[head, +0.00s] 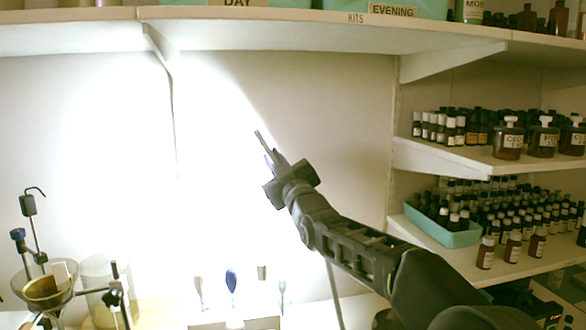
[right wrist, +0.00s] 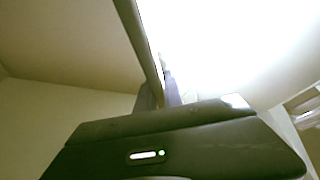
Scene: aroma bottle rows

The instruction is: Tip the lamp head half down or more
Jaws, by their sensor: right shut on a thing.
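My right gripper (head: 270,160) is raised in front of the back wall in the head view. It is shut on a slim dark bar (head: 261,143), which appears to be the lamp head seen nearly edge-on. In the right wrist view the bar (right wrist: 143,38) rises up and left from between the fingertips (right wrist: 160,94). Strong white glare lies to its right there, so the lamp's outline and exact tilt cannot be told. My left gripper is out of view.
A shelf (head: 300,36) runs above the gripper. Bottle shelves (head: 470,158) and a teal tray (head: 443,228) stand at right. A glass funnel (head: 45,290) and beaker (head: 98,285) stand at lower left. Upright tools (head: 231,281) stand at bottom centre. The wall is overexposed.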

